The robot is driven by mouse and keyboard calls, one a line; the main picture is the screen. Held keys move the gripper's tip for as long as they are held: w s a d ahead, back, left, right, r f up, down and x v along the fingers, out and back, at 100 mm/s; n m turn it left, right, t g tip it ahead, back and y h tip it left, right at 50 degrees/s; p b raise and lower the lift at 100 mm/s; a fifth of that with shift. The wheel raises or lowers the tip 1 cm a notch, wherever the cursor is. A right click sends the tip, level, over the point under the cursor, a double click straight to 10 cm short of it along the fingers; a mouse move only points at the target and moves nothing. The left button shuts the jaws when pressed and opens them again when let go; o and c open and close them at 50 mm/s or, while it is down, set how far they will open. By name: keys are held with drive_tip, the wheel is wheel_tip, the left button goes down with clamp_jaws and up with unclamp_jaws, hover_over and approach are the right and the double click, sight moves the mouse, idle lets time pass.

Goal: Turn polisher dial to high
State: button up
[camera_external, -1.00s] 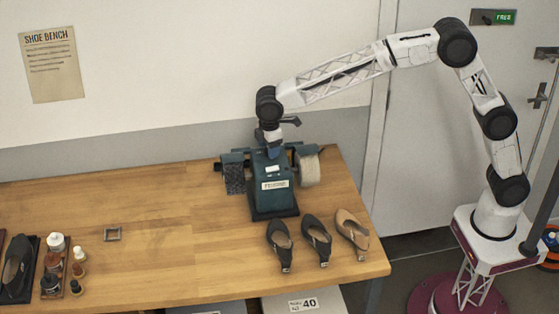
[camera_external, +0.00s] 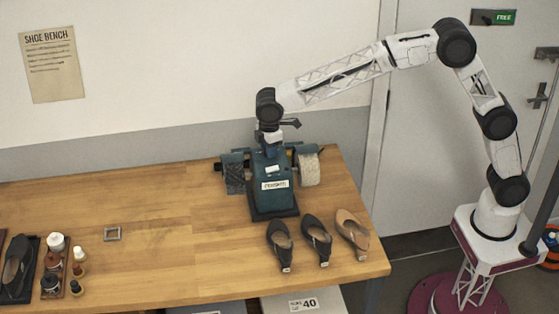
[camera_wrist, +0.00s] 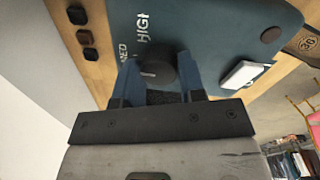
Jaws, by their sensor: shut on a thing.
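The polisher (camera_external: 272,190) is a dark teal bench machine with a dark brush wheel (camera_external: 235,178) on its left and a pale buffing wheel (camera_external: 309,170) on its right. Its round black dial (camera_wrist: 157,66) shows in the wrist view, with a faint light mark on it. My gripper (camera_wrist: 159,78) is shut on the dial from above, a blue finger on each side. White lettering beside the dial includes "HIGH" (camera_wrist: 140,34); a second word is partly covered by a finger. In the external view the dial is hidden under my gripper (camera_external: 270,150).
A white block (camera_wrist: 243,74) sits on the polisher's top. Three shoes (camera_external: 317,241) stand in front of the polisher. The middle of the bench (camera_external: 170,240) is clear.

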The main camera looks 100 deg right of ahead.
drive_tip(key=shift+m, duration=0.3)
drive_tip(key=m, duration=1.1)
drive_tip(key=shift+d+g, duration=0.15)
drive_tip(key=shift+g, duration=0.15)
idle(0.3)
drive_tip(key=o, duration=0.9)
drive_tip(key=shift+r, duration=0.2)
drive_tip(key=shift+w+a+r, duration=0.1)
drive_tip(key=shift+r, duration=1.8)
drive_tip(key=shift+w+a+r, duration=0.1)
drive_tip(key=shift+r, duration=1.75)
